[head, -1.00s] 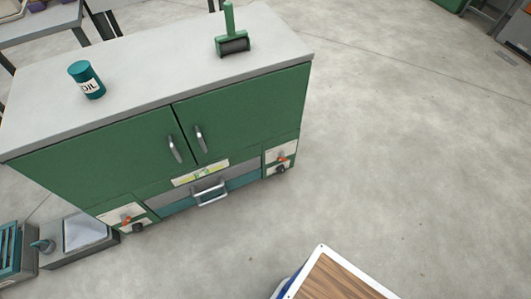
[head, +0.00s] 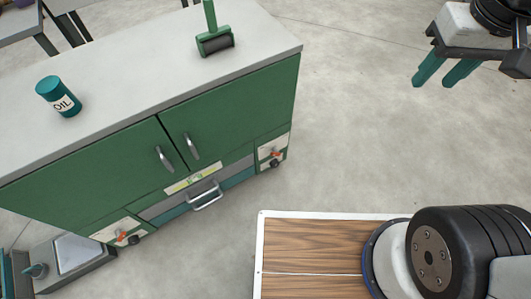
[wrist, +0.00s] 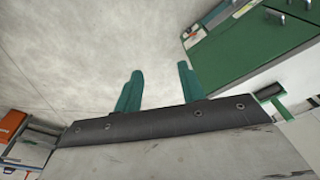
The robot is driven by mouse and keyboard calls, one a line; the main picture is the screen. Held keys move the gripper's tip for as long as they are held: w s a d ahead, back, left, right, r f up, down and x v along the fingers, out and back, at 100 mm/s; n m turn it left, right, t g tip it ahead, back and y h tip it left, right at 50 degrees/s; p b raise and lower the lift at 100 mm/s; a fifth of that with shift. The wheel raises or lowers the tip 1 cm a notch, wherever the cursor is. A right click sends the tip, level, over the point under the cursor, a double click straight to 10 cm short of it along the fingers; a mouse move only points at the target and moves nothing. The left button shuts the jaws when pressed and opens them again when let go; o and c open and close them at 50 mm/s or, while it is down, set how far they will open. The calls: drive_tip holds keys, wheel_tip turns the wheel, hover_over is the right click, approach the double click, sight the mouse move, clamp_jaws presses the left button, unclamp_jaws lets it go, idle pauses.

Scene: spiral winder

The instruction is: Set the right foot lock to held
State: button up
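A green cabinet (head: 95,185) with a grey top stands at the left in the head view. Two small pale panels with orange levers sit low on its front. The right foot lock (head: 275,154) is at the cabinet's right end, above a dark caster. The left foot lock (head: 122,236) is at the other end. The levers are too small to tell their exact setting. My gripper (head: 446,74) is at the upper right, over bare floor, well apart from the cabinet. In the wrist view its two teal fingers (wrist: 157,91) are apart with nothing between them.
An oil can (head: 59,97) and a green-handled roller (head: 214,38) stand on the cabinet top (head: 130,85). A drawer handle (head: 205,197) juts out between the foot locks. A grey box (head: 75,255) lies at the lower left. The floor right of the cabinet is clear.

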drive_tip(key=w+a+f+n, duration=0.1)
drive_tip(key=w+a+f, duration=0.3)
drive_tip(key=w+f, duration=0.4)
drive_tip(key=w+a+f+n+t, duration=0.1)
drive_tip(key=w+a+f, duration=0.35)
drive_tip(key=w, duration=0.55)
drive_tip(key=w+a+f+n, duration=0.2)
drive_tip(key=w+a+f, duration=0.1)
drive_tip(key=w+f, duration=0.45)
drive_tip(key=n+t+y, duration=0.1)
drive_tip(key=n+t, duration=0.2)
drive_tip(key=n, duration=0.1)
hover_over(274, 155)
drive_tip(key=s+d, duration=0.1)
drive_tip(key=s, duration=0.2)
wheel_tip(274, 155, down, 47)
drive_tip(key=s+f+n+t+y, duration=0.3)
drive_tip(key=f+n+t, duration=0.1)
drive_tip(key=f+t, duration=0.45)
drive_tip(key=x, duration=0.7)
drive_tip(key=shift+w+d, duration=0.2)
drive_tip(key=shift+d, duration=0.05)
